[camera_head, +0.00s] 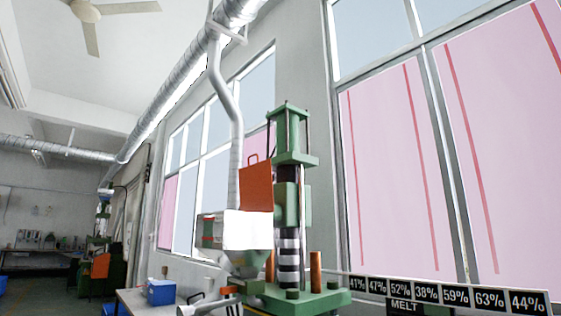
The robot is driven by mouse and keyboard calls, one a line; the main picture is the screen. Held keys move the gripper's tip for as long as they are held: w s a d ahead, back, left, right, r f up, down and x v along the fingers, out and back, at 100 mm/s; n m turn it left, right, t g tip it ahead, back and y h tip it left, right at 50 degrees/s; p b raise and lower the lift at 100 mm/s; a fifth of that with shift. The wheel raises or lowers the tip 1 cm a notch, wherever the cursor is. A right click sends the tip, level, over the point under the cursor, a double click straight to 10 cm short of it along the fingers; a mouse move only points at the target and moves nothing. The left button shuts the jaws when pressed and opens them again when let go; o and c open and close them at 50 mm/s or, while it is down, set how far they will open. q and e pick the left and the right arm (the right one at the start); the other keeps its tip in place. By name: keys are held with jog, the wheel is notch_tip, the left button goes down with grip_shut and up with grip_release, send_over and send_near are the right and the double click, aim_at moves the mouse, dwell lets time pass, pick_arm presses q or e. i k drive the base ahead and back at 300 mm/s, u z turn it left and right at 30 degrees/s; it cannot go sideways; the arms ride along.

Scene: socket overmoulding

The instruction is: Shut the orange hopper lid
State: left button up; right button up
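The orange hopper lid (257,187) stands raised, close to upright, above the right side of the pale hopper (246,230). A thin handle (253,157) shows at the lid's top edge. The hopper's mouth is seen from about its own level, so its inside is hidden. The hopper narrows downward into a grey funnel next to the green machine. Neither of my grippers shows in this view.
The green press (290,150) rises just behind and right of the lid. A grey duct (232,130) comes down behind the hopper. Orange posts (315,271) flank the press column. A blue bin (160,292) sits on a table at left. A percentage display (450,295) is at lower right.

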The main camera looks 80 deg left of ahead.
aim_at(256, 193)
jog(key=z, duration=1.35)
jog(key=k, duration=2.35)
jog(key=u, duration=2.7)
